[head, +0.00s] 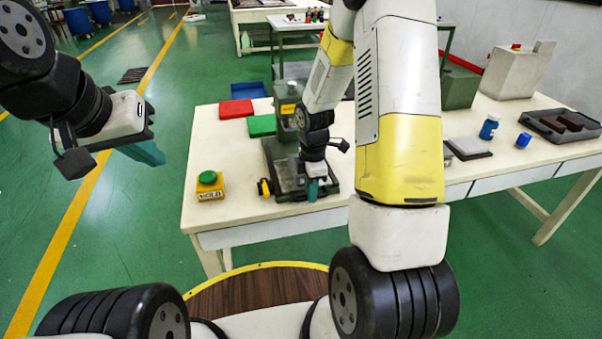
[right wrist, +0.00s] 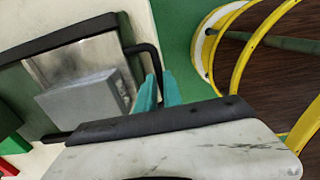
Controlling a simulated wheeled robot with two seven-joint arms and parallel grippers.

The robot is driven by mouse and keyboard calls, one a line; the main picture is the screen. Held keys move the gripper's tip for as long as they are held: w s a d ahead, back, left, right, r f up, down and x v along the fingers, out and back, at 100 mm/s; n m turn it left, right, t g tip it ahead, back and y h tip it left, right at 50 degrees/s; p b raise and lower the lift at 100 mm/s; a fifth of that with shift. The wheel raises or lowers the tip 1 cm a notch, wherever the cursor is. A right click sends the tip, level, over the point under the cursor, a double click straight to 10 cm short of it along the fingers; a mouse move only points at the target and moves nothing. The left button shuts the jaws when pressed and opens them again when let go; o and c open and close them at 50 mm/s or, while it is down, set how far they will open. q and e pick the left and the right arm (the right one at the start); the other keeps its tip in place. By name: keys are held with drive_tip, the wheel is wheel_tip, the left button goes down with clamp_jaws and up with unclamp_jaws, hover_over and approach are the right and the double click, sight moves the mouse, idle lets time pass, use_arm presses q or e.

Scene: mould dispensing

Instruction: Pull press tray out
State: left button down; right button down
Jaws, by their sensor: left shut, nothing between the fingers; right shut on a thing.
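The press (head: 288,112) is a green-grey machine on the near table. Its black-framed tray (head: 284,172) lies at its front, near the table's front edge, partly hidden by my right arm. In the right wrist view the tray has a shiny metal plate (right wrist: 50,64) with a grey block (right wrist: 82,104) on it and a black bar handle (right wrist: 152,54). My right gripper (head: 313,189), with teal fingers, is shut on the handle; the fingers also show in the right wrist view (right wrist: 158,92). My left gripper (head: 150,153) is shut and empty, raised left of the table.
A green button on a yellow box (head: 209,185) stands left of the tray. Red (head: 236,109) and green (head: 262,125) bins lie behind it. Blue jars (head: 489,127) and a dark mould tray (head: 562,124) are at the right. The table's front left is mostly clear.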

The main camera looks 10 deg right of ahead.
drive_tip(key=c, duration=1.5)
unclamp_jaws()
drive_tip(key=shift+s, duration=0.25)
wheel_tip(320, 180, up, 8)
drive_tip(key=s+a+r+m+t+y, duration=0.1)
drive_tip(key=s+r+m+t, duration=0.2)
drive_tip(key=s+r+m, duration=0.5)
drive_tip(key=s+a+r+m+t+y, duration=0.1)
drive_tip(key=s+r+m+t, duration=0.2)
drive_tip(key=s+r+m, duration=0.6)
wheel_tip(320, 180, up, 5)
drive_tip(key=shift+s+a+f+m, duration=0.1)
drive_tip(key=shift+s+a+m, duration=0.15)
drive_tip(key=shift+a+m, duration=0.15)
